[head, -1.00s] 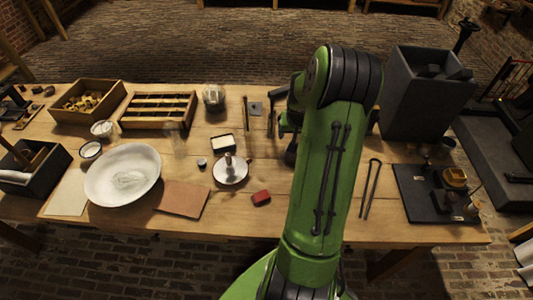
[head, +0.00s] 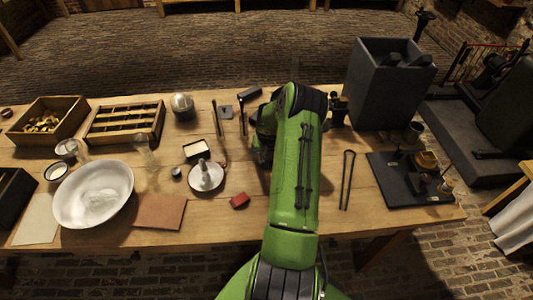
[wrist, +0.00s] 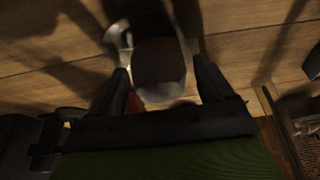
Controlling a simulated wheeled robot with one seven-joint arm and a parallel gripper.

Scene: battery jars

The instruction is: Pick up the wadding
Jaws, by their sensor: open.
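My gripper (wrist: 161,70) is open in the wrist view, its two dark fingers apart over the wooden table. A rounded, dark brownish thing (wrist: 158,62) shows between the fingers, with a paler lower edge. It is in deep shadow, and I cannot tell whether it is the wadding or whether a finger touches it. In the head view my green arm hides the gripper and what is under it. I cannot make out the wadding for sure in either view.
On the table stand a white bowl (head: 70,212), a candle holder (head: 206,180), a red block (head: 239,201) and a divided wooden rack (head: 100,124). A tall grey box (head: 375,95), long tongs (head: 346,185) and a black board (head: 385,180) are on the right.

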